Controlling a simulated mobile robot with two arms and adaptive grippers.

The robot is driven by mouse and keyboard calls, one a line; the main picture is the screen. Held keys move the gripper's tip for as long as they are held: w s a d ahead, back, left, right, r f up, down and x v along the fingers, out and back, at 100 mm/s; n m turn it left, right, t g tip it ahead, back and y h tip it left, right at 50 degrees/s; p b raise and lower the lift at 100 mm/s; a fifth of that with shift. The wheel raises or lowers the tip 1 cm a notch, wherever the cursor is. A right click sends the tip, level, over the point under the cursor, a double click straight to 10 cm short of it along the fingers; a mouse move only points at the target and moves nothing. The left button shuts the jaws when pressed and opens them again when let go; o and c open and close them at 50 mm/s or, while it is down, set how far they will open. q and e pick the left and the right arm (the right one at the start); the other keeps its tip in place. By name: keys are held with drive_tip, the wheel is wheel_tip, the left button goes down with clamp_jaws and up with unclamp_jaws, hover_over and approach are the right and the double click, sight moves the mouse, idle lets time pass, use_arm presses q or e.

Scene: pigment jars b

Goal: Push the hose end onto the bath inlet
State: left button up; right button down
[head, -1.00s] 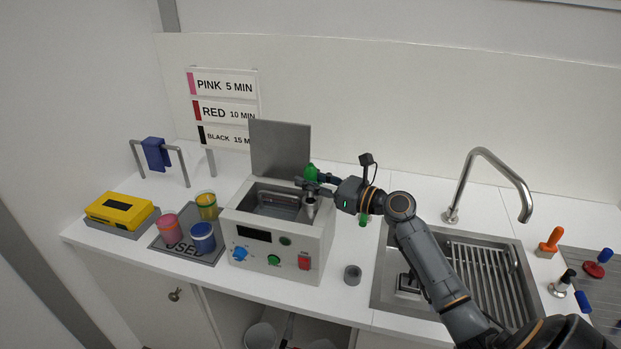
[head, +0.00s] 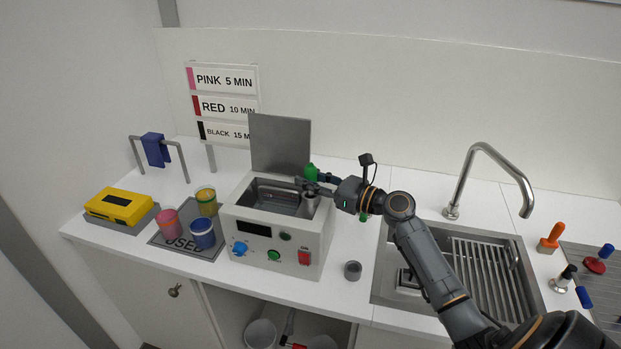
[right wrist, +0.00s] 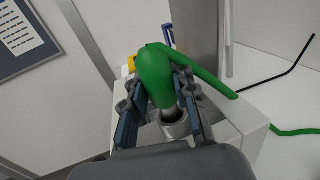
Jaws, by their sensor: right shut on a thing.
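The grey-white bath (head: 275,240) stands on the counter with its lid (head: 279,145) up. The bath inlet (head: 309,205), a grey upright tube, is at the bath's right side. My right gripper (head: 318,186) is above it, shut on the green hose end (head: 310,172). How deep the tip sits is hard to tell. My left gripper is not in view.
Pink (head: 168,224), yellow (head: 206,200) and blue jars (head: 202,234) stand on the tray left of the bath. A grey ring (head: 352,271) lies on the counter right of it. The sink (head: 455,312) and tap (head: 490,160) are farther right.

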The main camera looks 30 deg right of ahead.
drive_tip(key=shift+f+b, duration=0.45)
drive_tip(key=shift+f, duration=0.4)
drive_tip(key=c, duration=1)
unclamp_jaws()
drive_tip(key=shift+s+d+f, duration=0.1)
drive_tip(key=shift+s+d, duration=0.05)
drive_tip(key=shift+s, duration=0.1)
drive_tip(key=v, duration=1.1)
drive_tip(key=shift+s+d, duration=0.15)
